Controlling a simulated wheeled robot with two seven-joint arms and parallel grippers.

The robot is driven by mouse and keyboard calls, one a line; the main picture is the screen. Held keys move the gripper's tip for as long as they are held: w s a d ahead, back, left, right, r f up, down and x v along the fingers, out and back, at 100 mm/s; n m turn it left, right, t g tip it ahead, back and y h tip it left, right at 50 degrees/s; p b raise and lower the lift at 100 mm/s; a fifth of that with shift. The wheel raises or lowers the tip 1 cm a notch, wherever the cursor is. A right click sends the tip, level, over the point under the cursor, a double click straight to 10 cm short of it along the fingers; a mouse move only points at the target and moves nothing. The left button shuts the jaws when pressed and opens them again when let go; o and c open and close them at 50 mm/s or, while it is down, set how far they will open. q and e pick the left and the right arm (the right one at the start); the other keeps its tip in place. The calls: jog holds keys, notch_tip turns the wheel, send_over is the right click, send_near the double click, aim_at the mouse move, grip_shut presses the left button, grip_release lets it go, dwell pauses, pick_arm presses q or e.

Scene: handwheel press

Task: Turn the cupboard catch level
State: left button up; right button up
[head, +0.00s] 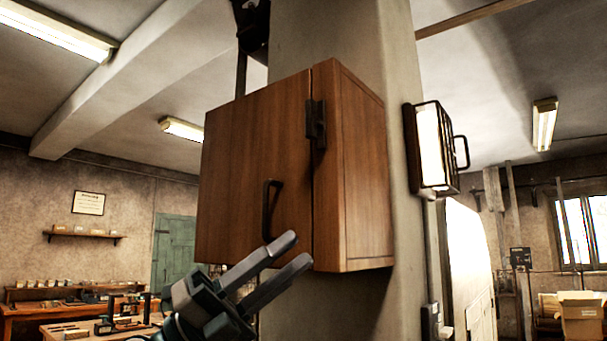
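The brown wooden cupboard (255,150) hangs on a pillar, with its door face to the left and a narrower panel to the right of a vertical seam. The dark catch (316,122) sits high on this seam and looks upright, not level. A black bar handle (268,208) is low on the door. My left gripper (300,250) is in front of the cupboard's lower edge, below the catch and to the right of the handle. Its two grey fingers are apart with nothing seen between them. My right gripper is not in view.
The pillar (330,305) stands behind the cupboard. A caged lamp (432,148) is fixed on the pillar to the right. Benches (80,325) with small items stand far back at left. The space in front of the catch looks clear.

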pick_arm(q)
jog(key=s+d+r+m+t+y, duration=0.1)
jog(key=s+d+r+m+y, duration=0.15)
jog(key=s+r, duration=0.2)
jog(key=s+d+r+m+y, duration=0.1)
jog(key=s+r+m+y, duration=0.2)
jog(key=s+r+y, duration=0.15)
jog(key=s+a+r+n+t+y, duration=0.2)
jog(key=a+r+t+y, duration=0.2)
jog(key=r, duration=0.3)
jog(key=s+a+r+n+t+y, duration=0.3)
jog(key=a+r+t, duration=0.4)
jog(key=shift+s+r+y, duration=0.15)
jog(key=shift+r+y, duration=0.2)
jog(key=shift+y, duration=0.05)
